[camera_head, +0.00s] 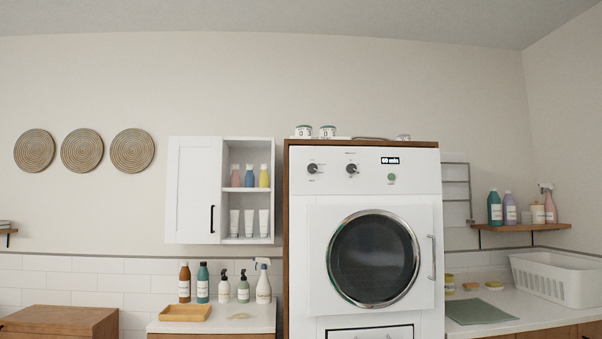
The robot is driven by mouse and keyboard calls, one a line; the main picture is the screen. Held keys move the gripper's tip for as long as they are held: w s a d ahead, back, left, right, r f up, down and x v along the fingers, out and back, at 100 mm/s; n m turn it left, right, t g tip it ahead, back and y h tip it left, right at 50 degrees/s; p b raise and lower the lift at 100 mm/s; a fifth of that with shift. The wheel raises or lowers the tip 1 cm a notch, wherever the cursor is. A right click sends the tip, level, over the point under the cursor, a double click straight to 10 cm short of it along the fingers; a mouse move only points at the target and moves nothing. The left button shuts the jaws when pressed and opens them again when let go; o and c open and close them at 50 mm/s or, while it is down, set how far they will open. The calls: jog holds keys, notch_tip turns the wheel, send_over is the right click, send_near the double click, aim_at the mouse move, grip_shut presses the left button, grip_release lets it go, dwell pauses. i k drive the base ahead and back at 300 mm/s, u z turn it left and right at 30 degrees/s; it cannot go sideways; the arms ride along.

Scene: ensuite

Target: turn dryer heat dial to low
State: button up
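The white dryer (310,250) stands right of the picture's middle in a brown wooden surround. Its round dark glass door (373,259) looks shut. Two dark dials sit on its upper panel, a left dial (312,168) and a right dial (352,169). Their labels are too small to read, so I cannot tell which is the heat dial or how it is set. A small display (390,160) seems to read "60 min". A green round button (391,177) is below it. My gripper is not in view.
A white wall cabinet (194,190) with bottles is left of the dryer, above a counter (215,325) with several bottles. On the right, a counter (520,310) holds a white basket (550,277) under a wooden shelf (520,227). The dryer's front is unobstructed in view.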

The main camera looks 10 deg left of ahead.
aim_at(311, 168)
jog(key=u, duration=0.95)
jog(key=i, duration=1)
